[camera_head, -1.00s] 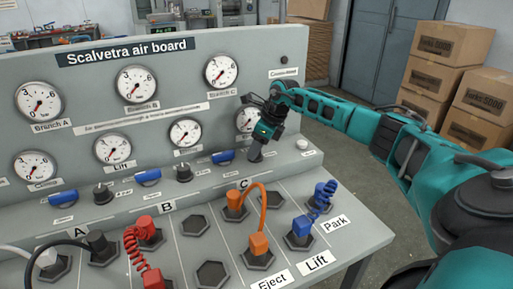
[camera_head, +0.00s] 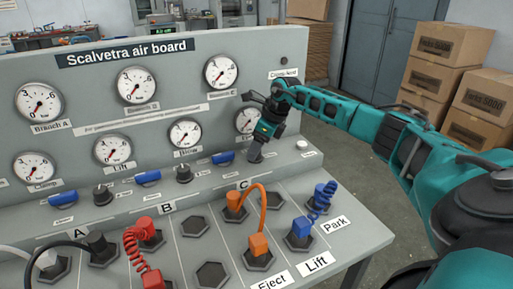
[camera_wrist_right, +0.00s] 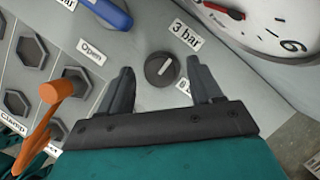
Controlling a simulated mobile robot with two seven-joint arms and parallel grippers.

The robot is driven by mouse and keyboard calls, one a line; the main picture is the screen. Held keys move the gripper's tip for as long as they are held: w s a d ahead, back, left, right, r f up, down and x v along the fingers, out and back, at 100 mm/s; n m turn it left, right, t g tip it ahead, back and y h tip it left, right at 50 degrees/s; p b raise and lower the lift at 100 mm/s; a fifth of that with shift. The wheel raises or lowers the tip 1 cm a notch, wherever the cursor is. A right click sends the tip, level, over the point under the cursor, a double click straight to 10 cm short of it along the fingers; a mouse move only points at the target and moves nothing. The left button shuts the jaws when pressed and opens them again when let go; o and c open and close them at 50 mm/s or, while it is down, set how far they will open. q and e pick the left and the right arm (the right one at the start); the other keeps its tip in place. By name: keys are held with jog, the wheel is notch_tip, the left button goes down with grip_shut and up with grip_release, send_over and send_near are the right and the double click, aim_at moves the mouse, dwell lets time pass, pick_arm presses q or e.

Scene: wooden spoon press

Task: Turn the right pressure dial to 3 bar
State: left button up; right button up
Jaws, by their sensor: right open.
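The right pressure dial (camera_wrist_right: 162,69) is a round dark knob with a white pointer line, slanting up and to the right in the wrist view. A "3 bar" label (camera_wrist_right: 186,37) is above right of it, and a partly hidden label is below right. My right gripper (camera_wrist_right: 160,66) is open, its fingers on either side of the dial with visible gaps; no grip shows. In the head view the right gripper (camera_head: 257,150) is over the dial and hides much of it. The gauge behind (camera_head: 246,119) is partly covered by the gripper. My left gripper is not in view.
Two more dark dials (camera_head: 183,173) and (camera_head: 103,194) and blue levers (camera_head: 147,177) line the panel. An orange hose (camera_head: 262,196) and a blue coiled hose (camera_head: 321,202) stand on the board in front. A large gauge (camera_wrist_right: 270,25) is close beside the gripper.

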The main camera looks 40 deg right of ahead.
jog(key=v, duration=1.2)
jog(key=shift+p, duration=0.35)
jog(key=shift+d+f, duration=0.1)
